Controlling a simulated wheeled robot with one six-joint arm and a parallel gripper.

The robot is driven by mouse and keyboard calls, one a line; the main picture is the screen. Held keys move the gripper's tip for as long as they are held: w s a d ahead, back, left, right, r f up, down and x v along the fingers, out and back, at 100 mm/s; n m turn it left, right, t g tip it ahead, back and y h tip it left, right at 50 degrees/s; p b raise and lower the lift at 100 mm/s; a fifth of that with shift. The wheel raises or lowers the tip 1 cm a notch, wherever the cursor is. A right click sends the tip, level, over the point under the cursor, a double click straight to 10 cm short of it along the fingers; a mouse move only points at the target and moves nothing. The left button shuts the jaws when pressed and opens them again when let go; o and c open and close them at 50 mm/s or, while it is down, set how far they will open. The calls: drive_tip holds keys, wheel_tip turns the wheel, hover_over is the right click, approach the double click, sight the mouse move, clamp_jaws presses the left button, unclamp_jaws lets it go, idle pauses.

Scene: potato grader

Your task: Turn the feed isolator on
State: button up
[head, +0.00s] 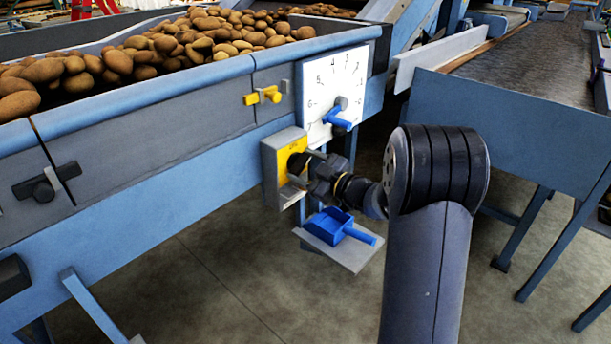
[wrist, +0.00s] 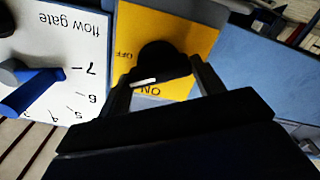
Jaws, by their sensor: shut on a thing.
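The feed isolator is a grey box with a yellow face (head: 285,155) on the side of the blue potato hopper. In the wrist view its yellow face (wrist: 195,35) carries OFF and ON lettering, seen upside down. A black round knob (wrist: 158,57) with a white mark sits on it. The white mark lies close to the ON lettering; the knob's exact setting is hard to tell. My gripper (head: 304,169) is at the isolator, shut on the knob with one finger on each side. In the head view the gripper hides much of the knob.
A white flow gate dial (head: 335,85) with a blue lever (head: 338,122) is just above right of the isolator. A yellow handle (head: 265,96) is above. A small shelf (head: 347,252) with a blue scoop (head: 335,227) is below. A conveyor (head: 520,120) stands right.

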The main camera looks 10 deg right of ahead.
drive_tip(key=n+b, duration=0.1)
drive_tip(key=n, duration=0.1)
drive_tip(key=n+b, duration=0.1)
drive_tip(key=b, duration=0.1)
drive_tip(key=n+b, duration=0.2)
drive_tip(key=shift+f+n, duration=0.3)
drive_tip(key=n+b, duration=0.3)
drive_tip(key=n, duration=0.1)
drive_tip(key=shift+a+b, duration=0.1)
drive_tip(key=shift+b, duration=0.25)
drive_tip(key=shift+n+b, duration=0.7)
drive_tip(key=shift+n, duration=0.2)
drive_tip(key=shift+r, duration=0.1)
drive_tip(key=o, duration=1)
drive_tip(key=shift+s, duration=0.15)
